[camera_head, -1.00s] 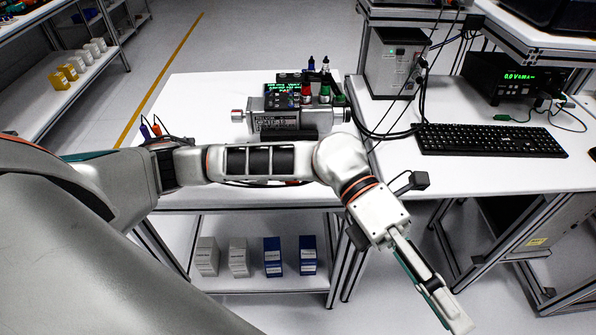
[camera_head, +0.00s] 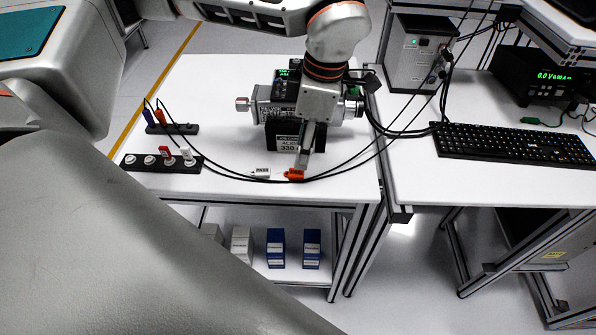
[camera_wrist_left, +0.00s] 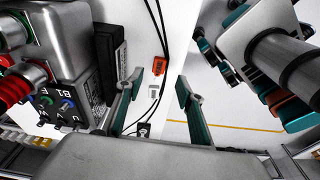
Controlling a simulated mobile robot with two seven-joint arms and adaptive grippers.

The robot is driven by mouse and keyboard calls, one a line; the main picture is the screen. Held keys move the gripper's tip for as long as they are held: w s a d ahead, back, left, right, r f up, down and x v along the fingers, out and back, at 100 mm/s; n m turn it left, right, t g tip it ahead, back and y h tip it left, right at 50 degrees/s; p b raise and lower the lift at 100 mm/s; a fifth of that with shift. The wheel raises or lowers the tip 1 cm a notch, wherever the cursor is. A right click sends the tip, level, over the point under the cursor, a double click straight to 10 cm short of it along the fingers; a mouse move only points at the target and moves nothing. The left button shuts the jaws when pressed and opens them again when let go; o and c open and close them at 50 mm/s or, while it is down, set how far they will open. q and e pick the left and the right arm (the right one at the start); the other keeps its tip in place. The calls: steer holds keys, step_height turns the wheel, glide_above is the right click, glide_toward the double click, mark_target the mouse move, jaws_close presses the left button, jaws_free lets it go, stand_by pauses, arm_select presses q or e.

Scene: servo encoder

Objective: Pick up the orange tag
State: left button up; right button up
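The orange tag (camera_head: 294,175) lies near the front edge of the white table, on a black cable. It also shows in the left wrist view (camera_wrist_left: 157,71), beyond and between my fingertips. A white tag (camera_head: 261,173) lies just left of it in the head view. My left gripper (camera_head: 303,168) points down close above the orange tag. In the left wrist view my left gripper (camera_wrist_left: 159,82) is open with nothing between its fingers. Whether a finger touches the tag cannot be told.
A servo device (camera_head: 275,108) with a black front block stands right behind my gripper. Black cables run across the table. A black strip with white-and-red plugs (camera_head: 163,162) sits at left. A keyboard (camera_head: 515,145) lies on the right bench.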

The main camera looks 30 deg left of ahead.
mark_target(296, 172)
arm_select(q)
steer(key=f, duration=0.4)
steer(key=a+f, duration=0.1)
steer(key=f, duration=0.1)
steer(key=shift+s+a+f, duration=0.1)
steer(key=shift+s+f, duration=0.15)
steer(key=shift+f, duration=0.15)
steer(key=shift+c, duration=0.5)
steer(key=c, duration=0.8)
